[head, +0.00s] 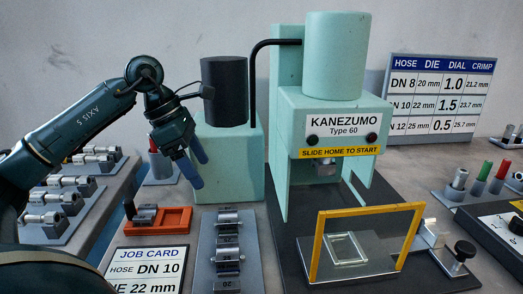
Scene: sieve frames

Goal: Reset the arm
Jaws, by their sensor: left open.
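My left arm comes in from the left, dark green and marked AXIS 5. Its gripper (196,166) points down with two blue fingers apart and nothing between them. It hangs in the air in front of the pale green machine body, above and behind the orange tray (176,220). My right gripper does not show.
The pale green KANEZUMO press (341,123) stands in the middle, with a yellow-framed clear guard (318,245) low in front. A grey die rack (204,262), a job card (148,270) and fitting trays (80,212) fill the bench. A chart (440,98) stands behind at right.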

